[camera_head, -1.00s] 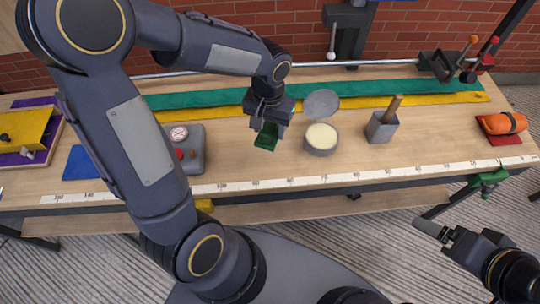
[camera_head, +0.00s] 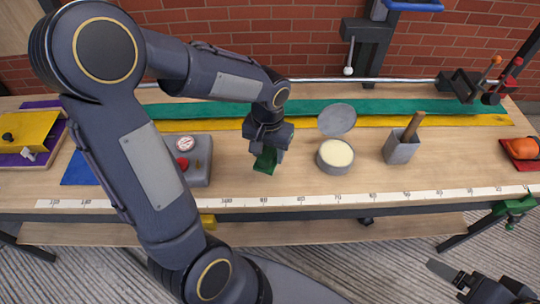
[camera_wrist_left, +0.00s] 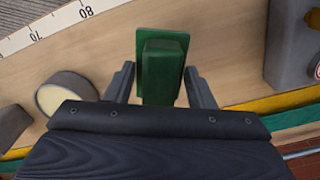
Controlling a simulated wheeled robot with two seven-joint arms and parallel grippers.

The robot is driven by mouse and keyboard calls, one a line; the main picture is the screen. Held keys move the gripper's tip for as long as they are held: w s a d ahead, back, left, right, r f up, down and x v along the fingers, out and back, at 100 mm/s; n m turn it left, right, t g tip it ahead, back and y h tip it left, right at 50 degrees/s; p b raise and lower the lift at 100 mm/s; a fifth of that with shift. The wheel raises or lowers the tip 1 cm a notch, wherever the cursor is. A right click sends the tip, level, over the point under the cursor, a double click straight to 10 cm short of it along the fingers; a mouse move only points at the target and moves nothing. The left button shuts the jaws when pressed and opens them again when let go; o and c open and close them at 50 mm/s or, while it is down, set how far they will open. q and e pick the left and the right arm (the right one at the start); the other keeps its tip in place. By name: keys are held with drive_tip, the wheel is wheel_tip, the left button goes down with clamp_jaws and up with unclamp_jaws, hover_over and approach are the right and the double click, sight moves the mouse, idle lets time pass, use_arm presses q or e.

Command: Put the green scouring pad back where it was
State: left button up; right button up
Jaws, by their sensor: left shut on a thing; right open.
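The green scouring pad (camera_head: 265,161) is a dark green block on a wider green flat base. My left gripper (camera_head: 267,150) is shut on it, pointing down over the middle of the workbench. In the left wrist view the pad (camera_wrist_left: 163,68) sits between the two fingers (camera_wrist_left: 161,88), its base beyond the fingertips. I cannot tell whether the pad's underside touches the bench top. My right gripper (camera_head: 452,277) is open and empty at the lower right, off the front of the bench.
A round tin (camera_head: 335,168) with its lid (camera_head: 337,120) raised stands right of the pad. Further right is a grey block with a wooden handle (camera_head: 402,150). A grey box with a dial (camera_head: 198,170) stands left. A measuring tape (camera_head: 330,199) runs along the front edge.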

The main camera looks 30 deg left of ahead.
sight(270, 150)
use_arm(q)
drive_tip(key=w+f, duration=0.1)
drive_tip(key=w+a+f, duration=0.1)
drive_tip(key=f, duration=0.1)
drive_tip(key=shift+w+f, duration=0.2)
drive_tip(key=shift+w, duration=0.1)
drive_tip(key=shift+f, duration=1.55)
drive_tip(key=shift+f, duration=0.15)
drive_tip(key=o, duration=0.9)
drive_tip(key=shift+o, duration=0.2)
